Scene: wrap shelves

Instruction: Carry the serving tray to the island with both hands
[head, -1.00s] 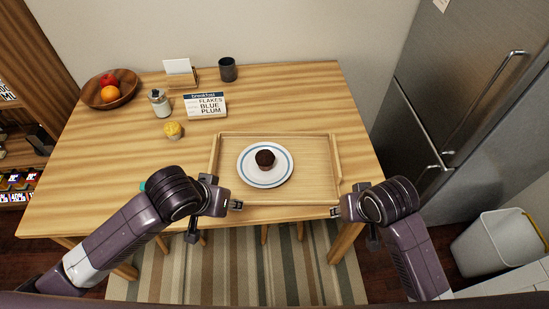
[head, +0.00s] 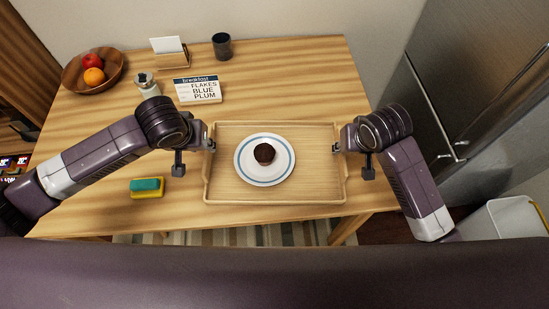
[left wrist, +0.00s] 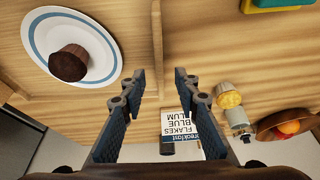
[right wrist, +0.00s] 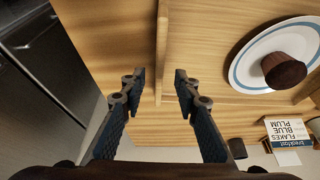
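The wooden serving tray (head: 310,186) lies on the table. A white plate with a blue ring (head: 246,163) is on it, with a dark muffin (head: 264,153) on the plate. My left gripper (head: 211,145) is at the tray's left side and my right gripper (head: 336,147) at its right side. In the left wrist view, the fingers (left wrist: 155,80) are apart, with the tray's side wall (left wrist: 157,45) between them. In the right wrist view, the fingers (right wrist: 160,82) are also apart, with the other side wall (right wrist: 162,40) between them. Neither finger pair visibly presses on its wall.
The wooden table (head: 300,70) also bears a fruit bowl (head: 72,82), a jar (head: 148,88), a breakfast sign (head: 198,90), a dark cup (head: 221,46), a card holder (head: 170,52) and a sponge (head: 147,187). A fridge (head: 470,90) and bin (head: 510,222) stand right.

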